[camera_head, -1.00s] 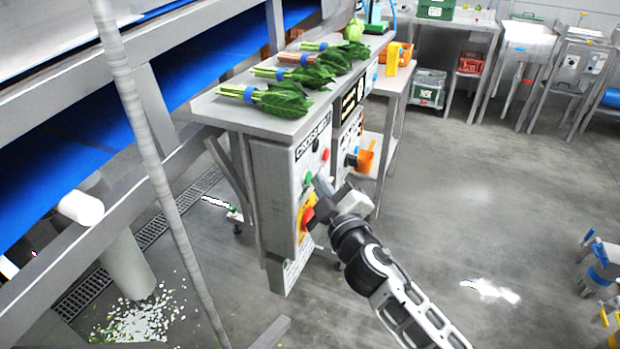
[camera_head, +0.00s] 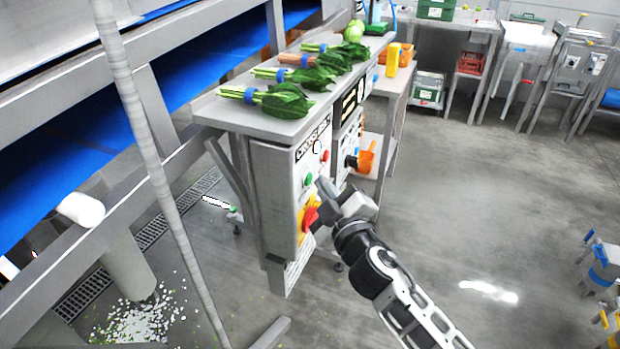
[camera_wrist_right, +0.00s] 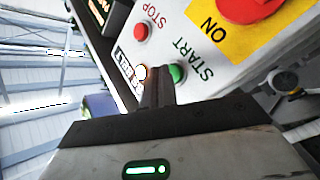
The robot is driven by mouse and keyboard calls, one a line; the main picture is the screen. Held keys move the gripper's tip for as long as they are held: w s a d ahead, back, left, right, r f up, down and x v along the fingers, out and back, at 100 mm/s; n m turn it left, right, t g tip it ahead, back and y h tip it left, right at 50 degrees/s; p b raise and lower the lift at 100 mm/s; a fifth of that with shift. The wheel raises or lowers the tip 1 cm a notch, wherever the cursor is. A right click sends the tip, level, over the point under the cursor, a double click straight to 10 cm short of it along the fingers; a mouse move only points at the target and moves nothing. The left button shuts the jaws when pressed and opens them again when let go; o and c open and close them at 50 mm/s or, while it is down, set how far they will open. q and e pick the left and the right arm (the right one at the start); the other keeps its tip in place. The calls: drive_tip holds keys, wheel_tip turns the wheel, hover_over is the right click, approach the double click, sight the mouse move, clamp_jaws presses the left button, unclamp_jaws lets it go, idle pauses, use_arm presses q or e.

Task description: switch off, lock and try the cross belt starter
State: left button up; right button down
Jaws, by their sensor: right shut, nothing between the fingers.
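The cross belt starter (camera_head: 275,185) is a grey box under the steel bench top. Its face carries a red STOP button (camera_wrist_right: 141,32), a green START button (camera_wrist_right: 177,73), a small pale round lamp (camera_head: 316,147) and a red rotary handle (camera_head: 311,217) on a yellow plate (camera_wrist_right: 215,35) marked ON. The handle's full position is cut off in the wrist view. My right gripper (camera_wrist_right: 157,88) is shut and empty. Its fingertips are close beside the green button; I cannot tell whether they touch it. No lock is recognisable. My left gripper is out of view.
Bunches of greens (camera_head: 285,100) lie on the bench top (camera_head: 225,112) above the starter. A second panel with an orange scoop (camera_head: 366,158) stands beyond it. A blue belt (camera_head: 190,85) and a slanted post (camera_head: 150,150) are at left.

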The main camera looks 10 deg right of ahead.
drive_tip(key=shift+s+d, duration=0.2)
drive_tip(key=shift+d, duration=0.05)
drive_tip(key=s+d, duration=0.2)
drive_tip(key=d, duration=0.2)
drive_tip(key=shift+s+d+p, duration=0.1)
drive_tip(key=shift+s+p, duration=0.25)
drive_tip(key=shift+s, duration=0.05)
idle(0.6)
drive_tip(key=s+a+f+m+g, duration=0.2)
drive_tip(key=s+f+m+g, duration=0.6)
drive_tip(key=s+f, duration=1)
drive_tip(key=s+m, duration=0.1)
drive_tip(key=s, duration=0.3)
drive_tip(key=shift+s+a+f, duration=0.2)
drive_tip(key=shift+s+f, duration=0.05)
drive_tip(key=shift+a, duration=0.1)
